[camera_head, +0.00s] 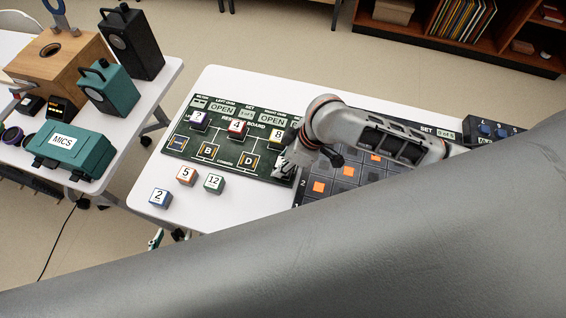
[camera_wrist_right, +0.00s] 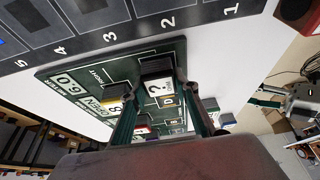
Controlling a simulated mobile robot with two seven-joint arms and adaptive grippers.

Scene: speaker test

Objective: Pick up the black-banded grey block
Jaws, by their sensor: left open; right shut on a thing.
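In the wrist view a dark grey block (camera_wrist_right: 157,68) with a black band and a white "?" face sits between the fingers of my right gripper (camera_wrist_right: 158,92). The gripper is shut on it, over the green board. In the head view my right gripper (camera_head: 284,168) is at the board's right part, beside the yellow-edged "8" block (camera_head: 277,137), and its hand hides the held block. My left gripper (camera_head: 155,239) shows only in a small part below the table's front left edge, apart from all blocks.
The green board (camera_head: 178,150) bears several numbered blocks. Loose "2" (camera_head: 160,198), "5" (camera_head: 186,176) and "12" (camera_head: 214,184) blocks stand in front of it. A dark grid mat (camera_head: 315,196) lies to the right.

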